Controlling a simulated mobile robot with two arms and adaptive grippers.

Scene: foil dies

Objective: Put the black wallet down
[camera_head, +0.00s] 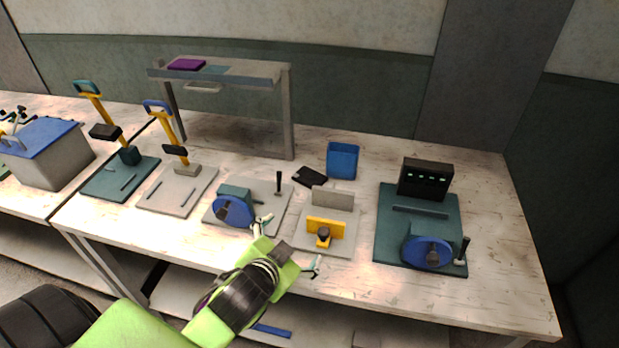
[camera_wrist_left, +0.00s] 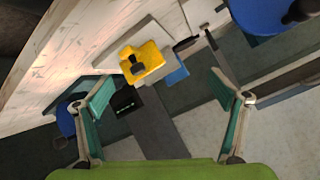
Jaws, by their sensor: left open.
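The black wallet (camera_head: 309,177) lies flat on the pale wooden worktop, just left of the blue bin (camera_head: 342,160) and behind the grey upright plate of the yellow die device (camera_head: 324,230). My left gripper (camera_head: 291,243) is open and empty above the front of the table, nearer to me than the wallet and apart from it. In the left wrist view the open fingers (camera_wrist_left: 163,105) have nothing between them. A dark flat piece near the yellow device there may be the wallet; I cannot be sure. My right gripper is not in view.
A teal board (camera_head: 391,237) with a black display box (camera_head: 426,180) is at right. A grey shelf (camera_head: 243,72) bears a purple pad (camera_head: 187,64). Blue-wheeled (camera_head: 233,211) and yellow-levered devices stand left. Bare wood shows at the far right and behind the wallet.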

